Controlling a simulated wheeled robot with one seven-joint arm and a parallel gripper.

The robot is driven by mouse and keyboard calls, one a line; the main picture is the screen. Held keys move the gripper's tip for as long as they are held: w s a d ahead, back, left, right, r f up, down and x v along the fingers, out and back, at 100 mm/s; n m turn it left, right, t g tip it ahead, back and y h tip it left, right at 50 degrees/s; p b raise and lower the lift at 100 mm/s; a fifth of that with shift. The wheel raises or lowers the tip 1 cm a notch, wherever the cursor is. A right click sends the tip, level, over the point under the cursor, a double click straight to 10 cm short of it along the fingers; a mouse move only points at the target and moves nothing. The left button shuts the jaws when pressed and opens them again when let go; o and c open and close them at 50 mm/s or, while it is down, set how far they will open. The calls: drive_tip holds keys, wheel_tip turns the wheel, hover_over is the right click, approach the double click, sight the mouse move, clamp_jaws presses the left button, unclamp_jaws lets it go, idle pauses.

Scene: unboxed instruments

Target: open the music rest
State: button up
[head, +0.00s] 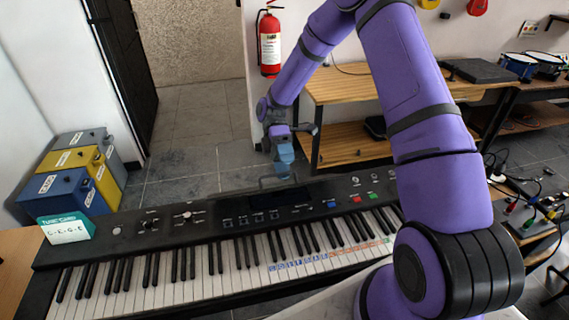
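A black electronic keyboard (140,237) spans the lower part of the head view, its keys facing me. A small thin dark frame (262,183), which looks like the music rest, stands at the keyboard's back edge near the middle. My gripper (285,174) reaches down from the purple arm, with its blue fingers at or just above this frame. I cannot tell whether they touch it. The fingers overlap in this view, so their gap is hidden.
A card (67,229) stands at the keyboard's left end, near blue, yellow and grey boxes (68,190). A wooden shelf table (345,84) stands behind on the right. A red fire extinguisher (269,45) hangs on the wall. Cables (540,205) lie at the right.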

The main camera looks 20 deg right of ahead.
drive_tip(key=shift+d+r, duration=0.1)
drive_tip(key=shift+o, duration=0.9)
drive_tip(key=shift+w+d+r, duration=0.2)
drive_tip(key=shift+w+r, duration=0.7)
drive_tip(key=shift+w, duration=0.25)
drive_tip(key=shift+a+r+v, duration=0.1)
drive_tip(key=shift+r+v, duration=0.1)
drive_tip(key=shift+v, duration=1.15)
drive_tip(key=shift+a+r+v, duration=0.15)
drive_tip(key=shift+r+v, duration=0.05)
drive_tip(key=shift+v, duration=1.2)
drive_tip(key=shift+w+d+r, duration=0.15)
drive_tip(key=shift+w+r, duration=0.25)
drive_tip(key=shift+r, duration=0.1)
drive_tip(key=shift+s+r, duration=0.3)
drive_tip(key=shift+r, duration=0.2)
drive_tip(key=c, duration=0.8)
drive_tip(key=shift+v, duration=1.15)
drive_tip(key=shift+c, duration=0.2)
drive_tip(key=shift+d, duration=0.1)
